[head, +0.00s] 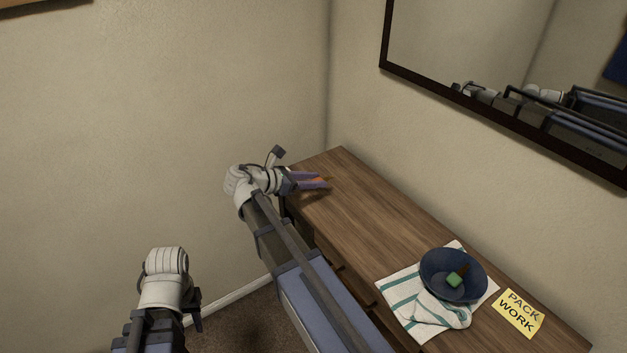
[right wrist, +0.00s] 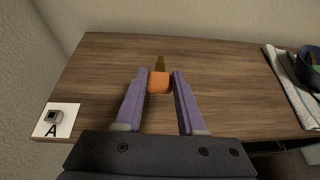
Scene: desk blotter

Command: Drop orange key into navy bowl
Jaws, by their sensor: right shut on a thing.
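The orange key (right wrist: 159,82) has a block-like orange head and a brown shaft pointing away from me. My right gripper (right wrist: 160,80) is shut on its head, over the far left end of the desk. In the head view my right gripper (head: 321,181) largely hides the key. The navy bowl (head: 435,266) stands upright on a striped cloth at the desk's right part, well apart from this gripper. A green key (head: 454,280) lies inside it. The bowl also shows at the right edge of the right wrist view (right wrist: 312,76). My left gripper (head: 197,312) hangs off the desk at lower left; its fingers are not clear.
The white cloth with green stripes (head: 398,288) lies under the bowl. A yellow "PACK WORK" note (head: 518,313) is to its right. A white "A" card (right wrist: 68,112) bears a small grey object (right wrist: 54,117). The wooden desktop (head: 375,215) between is clear. Walls and a mirror (head: 455,45) bound the back.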

